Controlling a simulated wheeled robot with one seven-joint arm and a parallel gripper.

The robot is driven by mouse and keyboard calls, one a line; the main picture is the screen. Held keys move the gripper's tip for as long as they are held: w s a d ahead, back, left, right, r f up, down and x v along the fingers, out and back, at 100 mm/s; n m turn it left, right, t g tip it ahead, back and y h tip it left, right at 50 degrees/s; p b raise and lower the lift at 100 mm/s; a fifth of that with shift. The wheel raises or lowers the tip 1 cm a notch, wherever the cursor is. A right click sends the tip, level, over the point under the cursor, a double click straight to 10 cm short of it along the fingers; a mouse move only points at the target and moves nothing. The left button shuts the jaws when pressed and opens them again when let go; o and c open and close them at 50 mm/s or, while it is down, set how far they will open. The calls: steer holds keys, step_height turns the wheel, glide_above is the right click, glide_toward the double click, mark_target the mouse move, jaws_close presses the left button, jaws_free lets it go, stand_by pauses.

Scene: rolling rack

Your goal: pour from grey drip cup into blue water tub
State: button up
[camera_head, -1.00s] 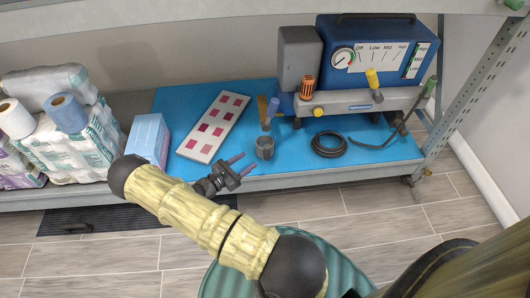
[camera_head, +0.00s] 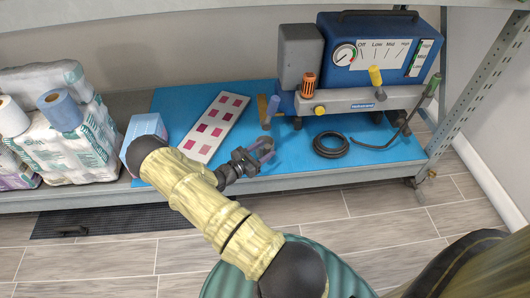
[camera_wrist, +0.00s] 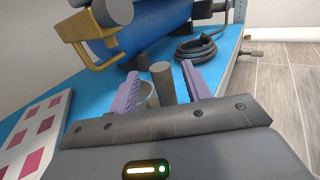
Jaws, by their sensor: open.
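The grey drip cup (camera_wrist: 152,94) shows in the wrist view between the fingers of my gripper (camera_wrist: 160,76), partly hidden by the left finger. A grey-brown upright cylinder (camera_wrist: 162,82) stands at or beside it; I cannot tell whether it belongs to the cup. In the head view my open gripper (camera_head: 267,150) is low over the front of the blue mat, its purple fingers around the cup's place, and the cup is hard to make out there. I see no clear open blue tub; a blue machine (camera_head: 384,52) with a dial stands at the back right.
A black coiled hose (camera_head: 331,145) lies right of my gripper. A blue-grey peg (camera_head: 271,111) and the machine's grey base (camera_head: 350,99) stand behind. A colour-patch board (camera_head: 216,124), a tissue box (camera_head: 146,129) and wrapped rolls (camera_head: 65,145) are left. The shelf above limits height.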

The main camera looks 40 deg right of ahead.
steer(key=d+b, duration=0.1)
steer(key=d, duration=0.2)
steer(key=shift+d+f+b, duration=0.15)
steer(key=shift+d+b, duration=0.15)
steer(key=shift+b, duration=0.05)
steer(key=shift+d, duration=0.1)
jaws_close()
